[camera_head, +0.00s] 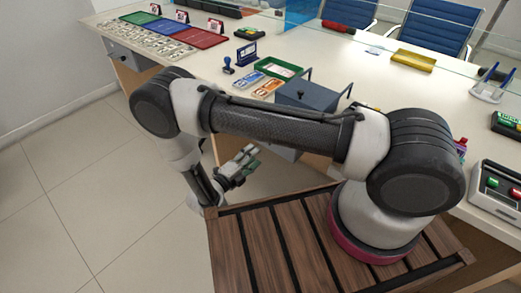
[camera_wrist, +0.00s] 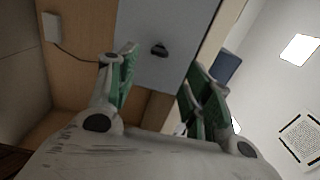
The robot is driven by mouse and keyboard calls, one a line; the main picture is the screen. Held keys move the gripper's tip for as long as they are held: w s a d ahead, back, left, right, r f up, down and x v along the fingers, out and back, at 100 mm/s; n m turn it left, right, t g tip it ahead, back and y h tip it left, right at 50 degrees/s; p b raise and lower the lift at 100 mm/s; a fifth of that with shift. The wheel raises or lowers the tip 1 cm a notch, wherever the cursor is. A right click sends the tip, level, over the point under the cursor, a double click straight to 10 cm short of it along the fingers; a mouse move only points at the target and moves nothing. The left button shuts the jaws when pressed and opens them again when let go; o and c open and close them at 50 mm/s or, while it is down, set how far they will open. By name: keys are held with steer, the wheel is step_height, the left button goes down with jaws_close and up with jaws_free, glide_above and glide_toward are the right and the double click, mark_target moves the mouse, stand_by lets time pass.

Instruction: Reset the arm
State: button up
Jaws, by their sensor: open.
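Beyond the fingers, the wrist view shows a grey panel with a dark knob (camera_wrist: 159,50) under the counter. My arm is bent, with its elbow at the left and its forearm folded down.
The counter (camera_head: 432,98) holds a grey box (camera_head: 306,97), a green tray (camera_head: 281,68), a blue stamp (camera_head: 228,65), a yellow tray (camera_head: 413,60) and coloured mats. A button box (camera_head: 497,192) stands at the right. Blue chairs (camera_head: 437,27) are behind the glass. Open floor (camera_head: 75,190) lies left.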

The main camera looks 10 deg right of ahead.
steer(key=shift+s+a, duration=0.35)
steer(key=shift+a, duration=0.2)
steer(key=s+d+r+m+g+h, duration=0.1)
steer(key=s+d+m+g, duration=0.45)
steer(key=m, duration=0.45)
steer(key=s+d+r+m+y, duration=0.5)
steer(key=r+m, duration=0.6)
steer(key=r, duration=0.4)
steer(key=s+d+r+m+y, duration=0.4)
steer(key=d+r+m, duration=0.3)
steer(key=r+m, duration=0.4)
steer(key=s+d+r+m+y, duration=0.5)
steer(key=r+m, duration=0.6)
steer(key=r, duration=0.7)
steer(key=shift+s+d+r+g+y, duration=0.3)
steer(key=shift+d+g+y, duration=0.05)
steer(key=shift+d+y, duration=0.5)
